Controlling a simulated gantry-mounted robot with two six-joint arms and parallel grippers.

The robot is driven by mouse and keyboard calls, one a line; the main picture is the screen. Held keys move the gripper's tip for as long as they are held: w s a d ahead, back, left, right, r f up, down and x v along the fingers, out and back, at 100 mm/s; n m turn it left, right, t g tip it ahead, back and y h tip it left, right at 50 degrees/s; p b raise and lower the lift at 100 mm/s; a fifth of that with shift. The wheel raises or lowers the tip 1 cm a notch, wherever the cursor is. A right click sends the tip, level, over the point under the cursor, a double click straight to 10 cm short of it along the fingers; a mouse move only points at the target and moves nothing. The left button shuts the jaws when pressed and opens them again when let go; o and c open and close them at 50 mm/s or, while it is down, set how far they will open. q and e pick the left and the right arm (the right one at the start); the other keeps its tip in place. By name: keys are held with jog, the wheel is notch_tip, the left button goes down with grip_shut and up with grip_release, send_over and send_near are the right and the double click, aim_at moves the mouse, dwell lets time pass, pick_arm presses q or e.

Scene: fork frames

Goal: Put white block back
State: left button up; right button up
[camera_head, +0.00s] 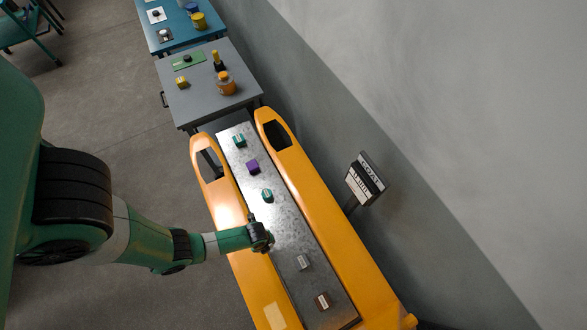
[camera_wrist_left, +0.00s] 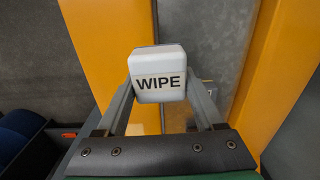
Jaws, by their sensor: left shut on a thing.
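My left gripper (camera_head: 262,237) is over the left edge of the metal plank (camera_head: 285,232), between the yellow forks. In the left wrist view it (camera_wrist_left: 160,92) is shut on a white block (camera_wrist_left: 160,65) with the word WIPE on its face, one finger on each side. In the head view I cannot make out this held block at the gripper. On the plank stand a teal block (camera_head: 239,141), a purple block (camera_head: 253,166), a green block (camera_head: 267,195), a pale block (camera_head: 304,262) and a brown block (camera_head: 322,300). My right gripper is not in view.
Yellow forks (camera_head: 345,255) flank the plank. A small sign (camera_head: 366,180) stands on a post at the right. Beyond is a grey table (camera_head: 205,103) with jars and small items, then a blue table (camera_head: 178,38). Bare plank shows between the green and pale blocks.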

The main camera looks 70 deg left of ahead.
pick_arm(q)
jog(key=s, duration=0.3)
jog(key=b, duration=1)
send_over(285, 230)
jog(key=s, duration=0.1)
jog(key=f, duration=0.8)
jog(key=shift+s+d+f, duration=0.1)
jog(key=shift+d+f, duration=0.15)
jog(key=shift+f, duration=0.15)
jog(key=shift+w+a+r, duration=0.1)
jog(key=shift+w, duration=0.1)
jog(key=f+b, duration=0.4)
jog(key=shift+w+a+f, duration=0.15)
jog(key=shift+w, duration=0.15)
jog(key=shift+r, duration=0.2)
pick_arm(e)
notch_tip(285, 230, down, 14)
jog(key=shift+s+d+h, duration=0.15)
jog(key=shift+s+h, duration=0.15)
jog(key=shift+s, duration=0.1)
